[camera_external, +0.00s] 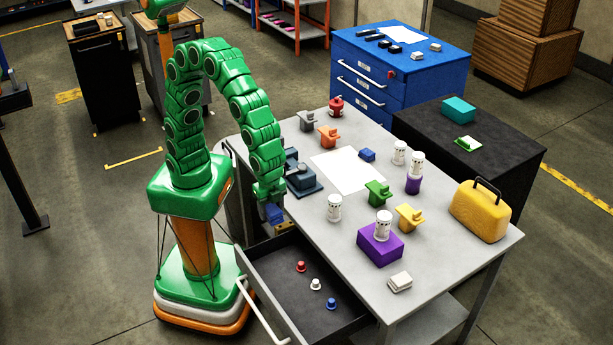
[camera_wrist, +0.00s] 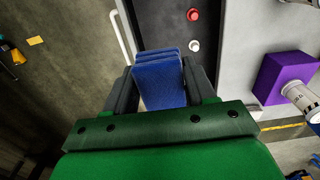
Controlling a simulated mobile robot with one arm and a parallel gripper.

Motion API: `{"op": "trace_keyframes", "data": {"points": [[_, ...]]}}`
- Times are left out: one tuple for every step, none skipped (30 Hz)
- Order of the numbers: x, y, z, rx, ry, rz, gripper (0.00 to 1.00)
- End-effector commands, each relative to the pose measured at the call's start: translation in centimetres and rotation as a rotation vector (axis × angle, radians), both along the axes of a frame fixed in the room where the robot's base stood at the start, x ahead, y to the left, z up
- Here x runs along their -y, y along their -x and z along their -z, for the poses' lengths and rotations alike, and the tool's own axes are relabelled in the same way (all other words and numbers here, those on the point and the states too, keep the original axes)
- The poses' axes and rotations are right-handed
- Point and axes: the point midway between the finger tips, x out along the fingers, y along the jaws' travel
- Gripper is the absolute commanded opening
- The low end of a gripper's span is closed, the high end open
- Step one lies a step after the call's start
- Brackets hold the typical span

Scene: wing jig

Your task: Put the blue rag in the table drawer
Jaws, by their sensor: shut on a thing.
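The blue rag (camera_wrist: 160,78) is a folded stack between my gripper's (camera_wrist: 160,88) two dark fingers in the wrist view. In the external view my gripper (camera_external: 274,224) points down by the table's left edge, with the blue rag (camera_external: 273,212) in it. The table drawer (camera_external: 262,268) is pulled open, with a long light handle at its front. My gripper is near the drawer's back left corner. In the wrist view the drawer (camera_wrist: 172,20) lies beyond and below the rag. The exact height above the drawer cannot be told.
Red (camera_external: 301,266), white (camera_external: 315,284) and blue (camera_external: 331,303) small pegs stand in the drawer, with bare floor around them. The tabletop (camera_external: 330,245) holds a purple block (camera_external: 380,244), white cups, coloured clamp-like pieces and a yellow case (camera_external: 480,212). A dark blue device (camera_external: 300,178) stands close to my arm.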

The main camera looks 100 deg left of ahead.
Motion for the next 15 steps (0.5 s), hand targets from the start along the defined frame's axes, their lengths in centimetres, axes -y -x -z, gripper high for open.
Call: {"op": "trace_keyframes", "data": {"points": [[0.0,0.0,1.0,-0.003,-0.001,0.0,0.25],[-0.1,0.0,1.6,-0.004,-0.002,-0.001,0.25],[-0.1,0.0,2.3,-0.005,-0.004,-0.002,0.25],[-0.1,0.0,2.8,-0.006,-0.004,-0.002,0.25],[-0.1,0.0,3.3,-0.006,-0.004,-0.002,0.25],[-0.1,0.0,4.0,-0.004,-0.003,-0.002,0.25],[0.0,-0.1,4.5,-0.003,-0.001,-0.002,0.25],[0.0,-0.1,5.0,-0.003,-0.001,-0.002,0.25],[-0.1,0.0,5.7,-0.004,-0.002,-0.002,0.25],[-0.1,0.0,6.2,-0.004,-0.002,-0.002,0.25],[-0.1,0.0,6.9,-0.004,-0.003,-0.002,0.25],[-0.1,0.0,7.8,-0.004,-0.002,-0.001,0.25],[-0.1,0.0,8.4,-0.004,-0.003,-0.001,0.25],[-0.2,0.1,9.1,-0.006,-0.004,-0.001,0.25],[-0.2,0.1,10.2,-0.008,-0.006,-0.001,0.25]]}}
